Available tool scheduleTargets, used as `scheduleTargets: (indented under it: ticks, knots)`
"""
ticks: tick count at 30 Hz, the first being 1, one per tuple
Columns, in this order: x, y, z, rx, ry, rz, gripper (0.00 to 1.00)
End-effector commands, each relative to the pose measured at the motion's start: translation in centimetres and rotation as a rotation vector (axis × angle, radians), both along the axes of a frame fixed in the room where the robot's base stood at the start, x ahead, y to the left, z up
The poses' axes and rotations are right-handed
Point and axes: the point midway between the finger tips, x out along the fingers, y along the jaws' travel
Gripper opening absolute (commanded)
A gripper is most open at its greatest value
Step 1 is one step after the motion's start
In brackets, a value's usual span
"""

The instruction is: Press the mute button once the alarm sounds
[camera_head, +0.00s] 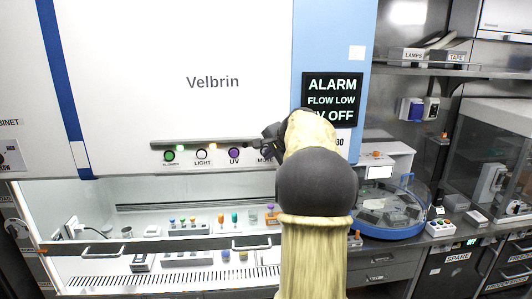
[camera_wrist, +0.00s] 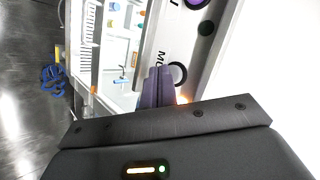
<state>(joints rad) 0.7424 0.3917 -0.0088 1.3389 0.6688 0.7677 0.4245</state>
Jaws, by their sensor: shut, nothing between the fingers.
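The control strip (camera_head: 205,145) on the Velbrin cabinet front holds a green button (camera_head: 169,155), a LIGHT button (camera_head: 201,154) and a purple UV button (camera_head: 234,154). The black display (camera_head: 333,95) reads ALARM, FLOW LOW and a partly hidden line ending in OFF. My gripper (camera_head: 268,137) is at the strip's right end and hides the mute button there; part of its label shows below. In the wrist view, my shut, empty gripper (camera_wrist: 158,78) is beside the dark-ringed mute button (camera_wrist: 179,73). I cannot tell whether they touch.
Under the raised sash, the cabinet floor (camera_head: 205,276) carries small racks and coloured vials. A round blue-rimmed device (camera_head: 390,232) stands right of my arm. Shelves with boxes labelled LAMPS (camera_head: 407,56) and TAPE (camera_head: 455,57) are at upper right.

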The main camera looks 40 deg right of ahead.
Motion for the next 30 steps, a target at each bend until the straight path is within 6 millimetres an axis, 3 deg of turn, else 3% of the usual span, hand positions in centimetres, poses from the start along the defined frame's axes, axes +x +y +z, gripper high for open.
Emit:
scheduleTargets:
  ticks: [30]
  knots:
    - [0.68, -0.43, 0.04, 0.0, -0.001, 0.0, 0.0]
